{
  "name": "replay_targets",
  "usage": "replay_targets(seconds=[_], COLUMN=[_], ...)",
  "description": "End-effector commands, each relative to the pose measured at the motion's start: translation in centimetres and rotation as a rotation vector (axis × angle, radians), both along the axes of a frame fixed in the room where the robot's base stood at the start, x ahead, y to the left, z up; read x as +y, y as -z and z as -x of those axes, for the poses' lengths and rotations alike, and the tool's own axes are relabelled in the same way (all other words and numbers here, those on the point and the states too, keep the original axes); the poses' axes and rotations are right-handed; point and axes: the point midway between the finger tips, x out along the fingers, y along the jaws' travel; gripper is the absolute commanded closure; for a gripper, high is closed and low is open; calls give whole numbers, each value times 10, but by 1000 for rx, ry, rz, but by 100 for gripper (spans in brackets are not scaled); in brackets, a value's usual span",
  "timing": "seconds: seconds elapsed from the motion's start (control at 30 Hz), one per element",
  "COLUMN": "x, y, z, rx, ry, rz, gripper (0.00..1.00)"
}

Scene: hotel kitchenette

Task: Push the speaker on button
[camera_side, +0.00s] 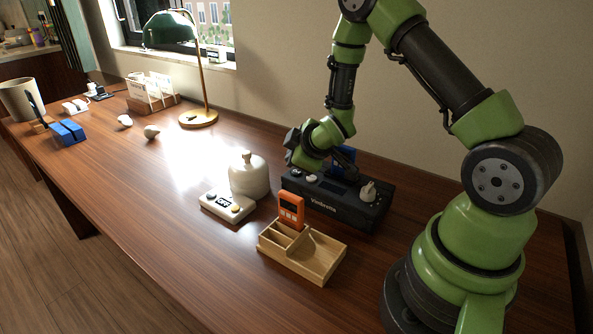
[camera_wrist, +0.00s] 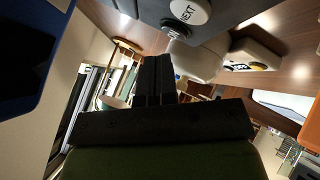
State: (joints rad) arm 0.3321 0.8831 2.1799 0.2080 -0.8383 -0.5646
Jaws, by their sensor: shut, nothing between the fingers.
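The black speaker (camera_side: 320,206) stands on the desk to the left of my arm's base. Its top bears small white buttons (camera_side: 311,178) near the left end and a pale knob (camera_side: 368,191) at the right. In the wrist view, a white button marked NEXT (camera_wrist: 190,10) shows at the top edge, on the speaker's dark body. I cannot make out which button is the on button. My gripper (camera_side: 291,150) is over the speaker's left end; its fingers (camera_wrist: 155,60) are together and empty. I cannot tell whether they touch the speaker.
A blue item (camera_side: 343,160) stands behind the speaker. A green lamp (camera_side: 170,30) stands farther back. Open desk lies at left.

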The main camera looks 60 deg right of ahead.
Motion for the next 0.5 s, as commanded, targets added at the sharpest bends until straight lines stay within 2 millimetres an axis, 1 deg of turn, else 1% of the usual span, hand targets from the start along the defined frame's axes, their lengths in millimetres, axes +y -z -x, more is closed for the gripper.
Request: replay_targets(seconds=[0.5], x=[0], y=[-52], z=[-1], rx=[-4], ry=[-1], rz=[2], gripper=[100])
